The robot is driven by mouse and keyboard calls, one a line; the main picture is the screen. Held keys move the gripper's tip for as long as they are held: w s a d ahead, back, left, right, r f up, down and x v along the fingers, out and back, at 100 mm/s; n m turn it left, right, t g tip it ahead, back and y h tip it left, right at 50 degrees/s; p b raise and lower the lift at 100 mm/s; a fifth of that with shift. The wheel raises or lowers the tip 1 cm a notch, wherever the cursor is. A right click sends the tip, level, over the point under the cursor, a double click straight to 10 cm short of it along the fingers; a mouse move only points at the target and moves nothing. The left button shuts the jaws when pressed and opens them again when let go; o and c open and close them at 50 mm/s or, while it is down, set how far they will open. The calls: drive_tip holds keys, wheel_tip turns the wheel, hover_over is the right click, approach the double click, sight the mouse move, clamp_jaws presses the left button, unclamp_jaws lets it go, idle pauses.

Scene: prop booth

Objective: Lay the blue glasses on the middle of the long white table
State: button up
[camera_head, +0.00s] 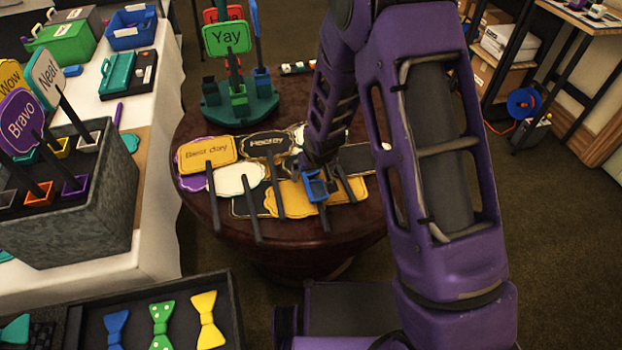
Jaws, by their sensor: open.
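My gripper (316,168) is low over the round dark table, pointing down. Its fingers are small and partly hidden by my arm. A small blue piece (315,187) is right at the fingertips, among the sign sticks; I cannot tell whether it is the blue glasses or whether the fingers touch it. No other thing in view is clearly blue glasses. The long white table (168,85) runs along the left, with a white cloth hanging at its side.
The round table (205,208) is crowded with flat signs on sticks and a green stand (240,106) holding upright signs. A grey box (100,212) of signs and green and blue boxes occupy the white table. A bow-tie tray (225,290) is at the front.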

drive_tip(key=shift+f, duration=0.15)
drive_tip(key=c, duration=1.5)
